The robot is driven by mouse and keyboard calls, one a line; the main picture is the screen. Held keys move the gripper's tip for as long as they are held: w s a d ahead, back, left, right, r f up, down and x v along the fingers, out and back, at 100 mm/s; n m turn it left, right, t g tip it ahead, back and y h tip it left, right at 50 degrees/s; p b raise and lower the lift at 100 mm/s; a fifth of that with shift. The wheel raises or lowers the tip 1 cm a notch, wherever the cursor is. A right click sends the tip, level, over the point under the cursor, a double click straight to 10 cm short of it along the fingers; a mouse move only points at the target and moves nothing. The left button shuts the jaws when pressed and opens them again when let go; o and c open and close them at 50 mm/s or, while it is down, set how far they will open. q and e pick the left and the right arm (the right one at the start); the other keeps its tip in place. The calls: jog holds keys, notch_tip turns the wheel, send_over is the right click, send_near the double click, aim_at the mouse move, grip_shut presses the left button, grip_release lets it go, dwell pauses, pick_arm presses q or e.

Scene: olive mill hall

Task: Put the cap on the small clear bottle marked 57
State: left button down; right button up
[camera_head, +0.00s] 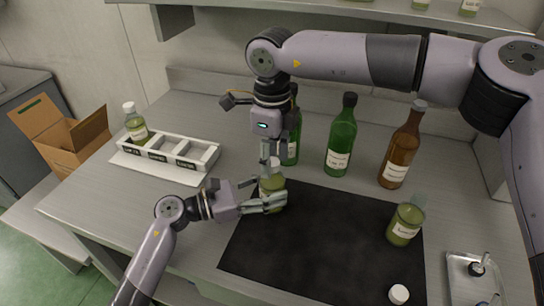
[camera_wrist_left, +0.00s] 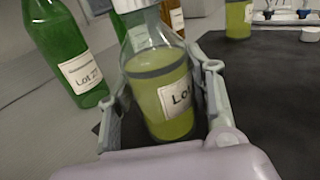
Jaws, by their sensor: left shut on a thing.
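My left gripper (camera_head: 264,204) is shut on a small clear bottle (camera_head: 272,186) with yellow-green liquid, upright at the mat's back left corner. In the left wrist view the bottle (camera_wrist_left: 160,92) stands between the fingers; its label starts "Lo" and the number is hidden. A white cap (camera_wrist_left: 133,4) shows at the bottle's top, partly cut off by the frame; the head view also shows this cap (camera_head: 273,163). My right gripper (camera_head: 272,156) points down at the cap from above; whether it grips it I cannot tell. Another small bottle (camera_head: 405,223), its label unreadable, stands uncapped on the mat.
A loose white cap (camera_head: 398,294) lies at the front of the dark mat (camera_head: 310,240). Green bottles (camera_head: 341,140) and a brown bottle (camera_head: 401,150) stand behind. A white divided tray (camera_head: 208,153) with a capped bottle (camera_head: 135,124) is left; a metal tray (camera_head: 462,285) is right.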

jog(key=shift+o, duration=0.4)
notch_tip(320, 180, up, 12)
dwell(0.4)
pick_arm(q)
jog(key=c, duration=0.7)
grip_release()
jog(key=v, duration=1.2)
